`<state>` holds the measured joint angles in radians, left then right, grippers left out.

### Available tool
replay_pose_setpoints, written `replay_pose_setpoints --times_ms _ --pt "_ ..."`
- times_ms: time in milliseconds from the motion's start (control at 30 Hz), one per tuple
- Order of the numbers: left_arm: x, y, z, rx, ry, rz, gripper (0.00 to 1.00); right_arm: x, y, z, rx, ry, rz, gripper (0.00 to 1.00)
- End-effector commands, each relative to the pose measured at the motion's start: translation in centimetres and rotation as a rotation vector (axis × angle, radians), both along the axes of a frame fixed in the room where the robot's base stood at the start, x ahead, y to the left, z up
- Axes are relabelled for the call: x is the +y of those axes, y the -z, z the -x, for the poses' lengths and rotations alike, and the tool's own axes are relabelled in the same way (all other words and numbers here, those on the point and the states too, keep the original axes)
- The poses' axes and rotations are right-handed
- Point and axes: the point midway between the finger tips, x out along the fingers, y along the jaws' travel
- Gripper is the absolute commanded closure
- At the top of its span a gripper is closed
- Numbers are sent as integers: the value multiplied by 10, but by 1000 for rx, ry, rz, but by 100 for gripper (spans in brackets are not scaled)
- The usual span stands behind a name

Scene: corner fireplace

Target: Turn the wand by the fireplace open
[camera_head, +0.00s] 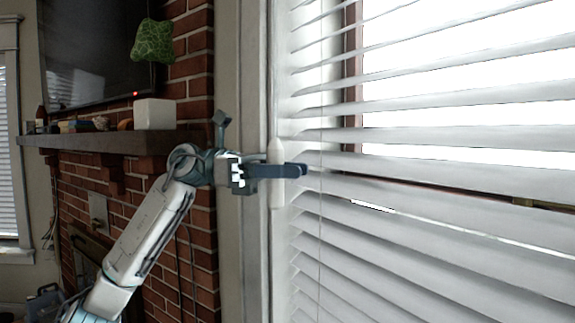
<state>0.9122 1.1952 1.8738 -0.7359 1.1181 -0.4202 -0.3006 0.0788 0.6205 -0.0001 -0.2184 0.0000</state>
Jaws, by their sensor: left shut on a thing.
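The wand (276,152) is a slim white upright rod at the left edge of the window blind (430,170). My left gripper (284,172) reaches in from the left and is shut on the wand, with a dark finger across its front. Parts of the wand show above and below the finger; the part behind it is hidden. The blind's white slats are tilted, with bright gaps between the upper ones. The lower slats lie closer together. My right gripper is not in view.
A brick fireplace (195,255) with a dark mantel (100,142) stands at the left. A white box (155,114) and small items sit on the mantel. A dark television (95,50) hangs above. The window trim (254,80) is right behind my gripper.

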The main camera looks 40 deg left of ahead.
Motion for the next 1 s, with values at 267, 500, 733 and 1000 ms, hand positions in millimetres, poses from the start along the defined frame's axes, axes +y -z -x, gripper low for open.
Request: replay_pose_setpoints --times_ms 267,500,733,1000 --pt "-1 0 2 0 104 -1 99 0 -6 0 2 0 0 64" --pt "-1 0 2 1 130 -1 99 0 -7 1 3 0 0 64" --pt "-1 1 3 2 131 -2 99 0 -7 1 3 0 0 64" --pt "-1 1 3 2 130 -2 55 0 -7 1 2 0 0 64"
